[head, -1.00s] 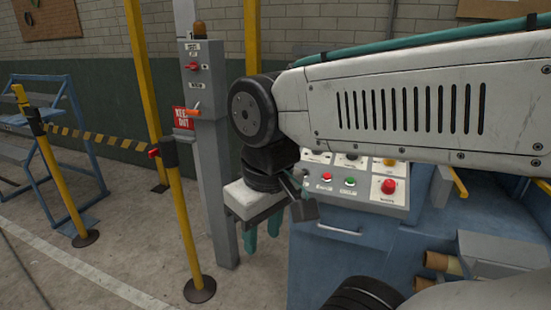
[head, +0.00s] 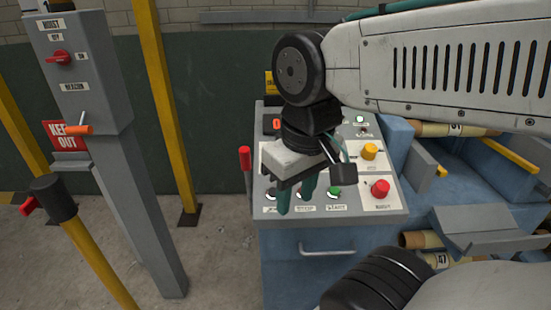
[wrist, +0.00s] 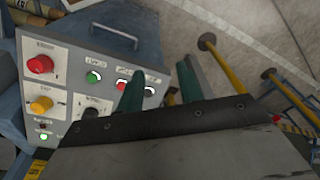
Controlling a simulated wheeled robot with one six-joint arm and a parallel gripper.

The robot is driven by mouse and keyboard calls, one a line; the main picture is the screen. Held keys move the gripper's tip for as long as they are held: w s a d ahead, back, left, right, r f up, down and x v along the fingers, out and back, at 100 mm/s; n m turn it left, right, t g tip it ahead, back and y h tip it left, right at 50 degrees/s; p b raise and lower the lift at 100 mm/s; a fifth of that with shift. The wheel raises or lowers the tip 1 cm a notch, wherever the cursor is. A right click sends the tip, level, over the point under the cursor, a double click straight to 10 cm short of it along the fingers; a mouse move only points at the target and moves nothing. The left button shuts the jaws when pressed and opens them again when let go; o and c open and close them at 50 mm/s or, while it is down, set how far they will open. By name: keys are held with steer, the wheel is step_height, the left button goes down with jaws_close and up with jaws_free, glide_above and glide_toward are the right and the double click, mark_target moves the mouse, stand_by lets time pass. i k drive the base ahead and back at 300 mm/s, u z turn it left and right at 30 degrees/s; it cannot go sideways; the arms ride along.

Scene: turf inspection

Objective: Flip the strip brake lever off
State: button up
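A lever with a red grip (head: 245,160) stands upright at the left side of the blue-grey control console (head: 330,232). I cannot read a label on it, so I cannot tell if it is the strip brake lever. My gripper (head: 296,198) is over the left part of the console's sloped panel, right of that lever, with its two green fingers apart and nothing seen between them. The wrist view shows the open fingers (wrist: 160,85) beside the panel buttons. My gripper hides part of the panel, including some of its controls.
A grey post (head: 120,160) with a red switch and an orange-handled lever (head: 78,130) stands left.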

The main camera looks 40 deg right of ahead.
mark_target(245, 150)
steer(key=z, duration=0.15)
steer(key=i, duration=0.15)
steer(key=u, duration=0.35)
steer(key=k, duration=0.95)
steer(key=u, duration=0.55)
steer(key=k, duration=0.4)
steer(key=z, duration=0.45)
steer(key=i, duration=0.8)
steer(key=z, duration=0.3)
